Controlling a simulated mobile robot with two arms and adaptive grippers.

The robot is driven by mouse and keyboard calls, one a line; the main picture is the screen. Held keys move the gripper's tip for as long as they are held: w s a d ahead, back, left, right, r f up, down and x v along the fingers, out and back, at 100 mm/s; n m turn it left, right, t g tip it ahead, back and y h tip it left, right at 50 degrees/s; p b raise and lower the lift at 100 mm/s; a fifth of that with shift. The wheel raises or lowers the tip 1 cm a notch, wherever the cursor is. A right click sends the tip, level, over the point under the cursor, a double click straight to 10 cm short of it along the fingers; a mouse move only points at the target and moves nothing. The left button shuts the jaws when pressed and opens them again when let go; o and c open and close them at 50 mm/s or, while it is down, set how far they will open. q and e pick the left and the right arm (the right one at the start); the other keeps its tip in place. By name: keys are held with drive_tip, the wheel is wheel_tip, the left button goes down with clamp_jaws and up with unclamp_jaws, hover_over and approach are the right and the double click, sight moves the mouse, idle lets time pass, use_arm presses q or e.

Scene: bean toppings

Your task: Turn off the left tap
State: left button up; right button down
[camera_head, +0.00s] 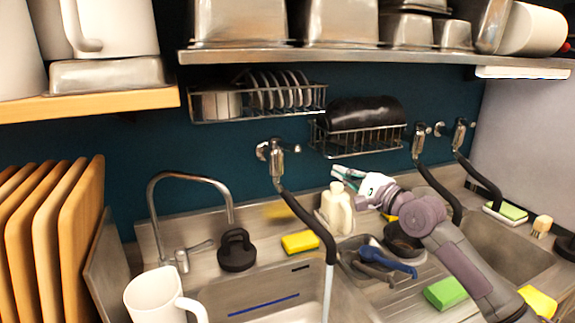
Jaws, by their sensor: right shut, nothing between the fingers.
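The left wall tap (277,160) is a metal valve with small handles on the dark teal wall. A black spout (310,222) curves down from it over the left sink (262,290). A thin pale stream (328,290), which looks like water, falls from the spout's end. My right gripper (342,174) is shut and empty, to the right of the tap and apart from it, above a cream bottle (337,208). My left gripper is not in view.
A chrome gooseneck faucet (190,178) stands at the left sink. Two more wall taps (418,140) (460,135) are at the right. A wire rack (262,105) with dishes hangs above the left tap. A white mug (155,297) stands at the front left.

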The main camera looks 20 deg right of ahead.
sight(286, 145)
use_arm(q)
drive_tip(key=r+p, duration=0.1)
drive_tip(key=p, duration=0.1)
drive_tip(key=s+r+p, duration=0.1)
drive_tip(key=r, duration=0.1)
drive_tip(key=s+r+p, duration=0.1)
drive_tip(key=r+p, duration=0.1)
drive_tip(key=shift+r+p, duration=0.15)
drive_tip(key=shift+p, duration=0.2)
use_arm(e)
drive_tip(key=w+a+r, duration=0.3)
drive_tip(key=w+a, duration=0.3)
drive_tip(key=w, duration=0.2)
drive_tip(key=shift+w, duration=0.2)
drive_tip(key=shift+a, duration=0.1)
